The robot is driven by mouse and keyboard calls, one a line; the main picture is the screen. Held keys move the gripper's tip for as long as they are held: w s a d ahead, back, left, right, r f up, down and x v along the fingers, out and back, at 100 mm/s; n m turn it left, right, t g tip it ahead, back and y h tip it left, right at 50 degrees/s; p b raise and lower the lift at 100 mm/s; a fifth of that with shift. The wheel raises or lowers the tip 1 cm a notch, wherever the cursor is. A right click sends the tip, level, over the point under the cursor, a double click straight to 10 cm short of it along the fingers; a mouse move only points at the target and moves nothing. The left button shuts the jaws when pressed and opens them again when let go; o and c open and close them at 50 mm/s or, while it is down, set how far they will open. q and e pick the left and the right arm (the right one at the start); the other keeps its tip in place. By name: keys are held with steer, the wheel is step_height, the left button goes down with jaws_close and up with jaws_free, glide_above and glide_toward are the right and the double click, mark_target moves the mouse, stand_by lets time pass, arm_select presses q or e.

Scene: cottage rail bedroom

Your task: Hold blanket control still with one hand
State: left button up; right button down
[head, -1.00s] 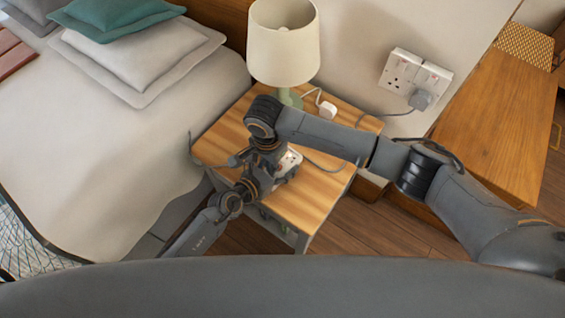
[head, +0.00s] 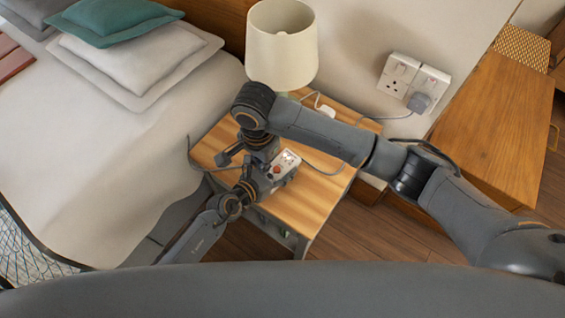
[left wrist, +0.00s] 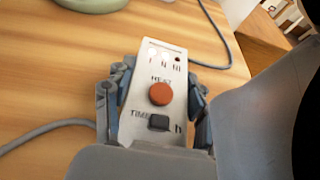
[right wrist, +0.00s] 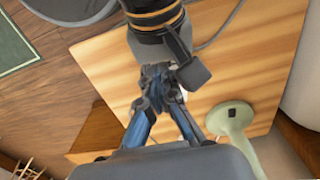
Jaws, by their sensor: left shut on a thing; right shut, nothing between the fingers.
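The blanket control is a pale box with a round red-orange button and a dark switch. It lies on the wooden bedside table (head: 315,200), partly covered by my arms in the head view (head: 288,163). In the left wrist view the control (left wrist: 150,108) sits between the fingers of my left gripper (left wrist: 152,100), which is shut on its sides. My right gripper (right wrist: 158,72) is shut and empty, with its fingertips together. The right wrist view mostly hides the control.
A lamp (head: 282,45) stands at the back of the table; its green base (right wrist: 232,118) is near my right gripper. Grey cords run from the control area. A wall socket (head: 413,80) holds a plug. The bed (head: 100,150) is left, a wooden cabinet (head: 500,110) right.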

mark_target(270, 175)
arm_select(q)
steer(key=shift+s+d, duration=0.2)
steer(key=shift+d, duration=0.25)
arm_select(e)
steer(key=shift+a+r, duration=0.15)
steer(key=shift+a, duration=0.3)
arm_select(q)
steer(key=shift+r, duration=0.1)
arm_select(e)
steer(key=shift+w+d, duration=1)
steer(key=shift+w, duration=0.25)
arm_select(q)
steer(key=shift+w+a, duration=0.1)
arm_select(e)
steer(key=shift+f, duration=0.6)
arm_select(q)
steer(key=shift+w+a, duration=0.1)
arm_select(e)
steer(key=shift+d+f, duration=0.15)
steer(key=shift+f, duration=2)
steer(key=shift+f, duration=0.4)
